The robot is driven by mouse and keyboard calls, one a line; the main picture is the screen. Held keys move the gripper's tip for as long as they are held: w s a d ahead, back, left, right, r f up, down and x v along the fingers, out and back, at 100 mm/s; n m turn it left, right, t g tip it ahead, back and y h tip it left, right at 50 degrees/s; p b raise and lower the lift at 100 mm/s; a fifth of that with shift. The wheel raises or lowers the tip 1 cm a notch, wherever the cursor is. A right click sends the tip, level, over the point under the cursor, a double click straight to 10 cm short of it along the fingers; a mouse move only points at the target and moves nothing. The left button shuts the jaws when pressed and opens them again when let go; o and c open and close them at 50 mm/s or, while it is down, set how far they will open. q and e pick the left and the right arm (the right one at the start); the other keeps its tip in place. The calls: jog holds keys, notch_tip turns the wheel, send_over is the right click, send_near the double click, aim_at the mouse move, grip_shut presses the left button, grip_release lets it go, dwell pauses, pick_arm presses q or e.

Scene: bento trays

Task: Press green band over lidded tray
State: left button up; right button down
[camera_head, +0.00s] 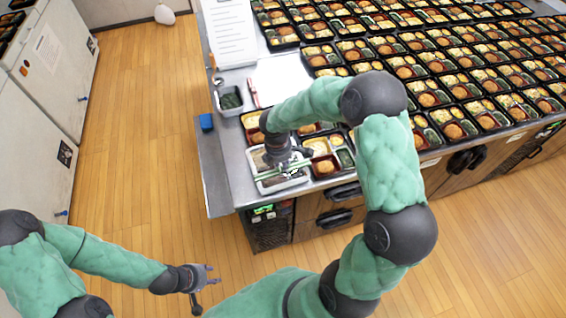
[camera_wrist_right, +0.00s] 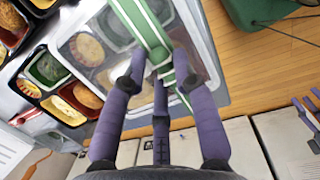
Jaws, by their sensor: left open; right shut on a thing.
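The lidded tray (camera_wrist_right: 92,48) lies at the near left corner of the counter, its clear lid over several food compartments. It also shows in the head view (camera_head: 262,186), partly hidden by my right arm. The green band (camera_wrist_right: 148,28), with pale stripes, runs across the lid; it also shows in the head view (camera_head: 268,176). My right gripper (camera_wrist_right: 160,72) is over the tray, its fingers shut on the band. Whether the band touches the lid all along cannot be told. My left gripper (camera_head: 205,280) is open and empty, low over the floor, away from the counter.
Many filled black bento trays (camera_head: 430,70) cover the counter to the right. Open bentos stand close beside the lidded tray.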

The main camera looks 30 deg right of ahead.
jog(key=shift+f+b, duration=0.9)
jog(key=shift+f, duration=0.5)
dwell(0.4)
jog(key=shift+c, duration=1.6)
grip_release()
jog(key=shift+r, duration=0.1)
jog(key=shift+r+p, duration=3.25)
jog(key=shift+r, duration=0.7)
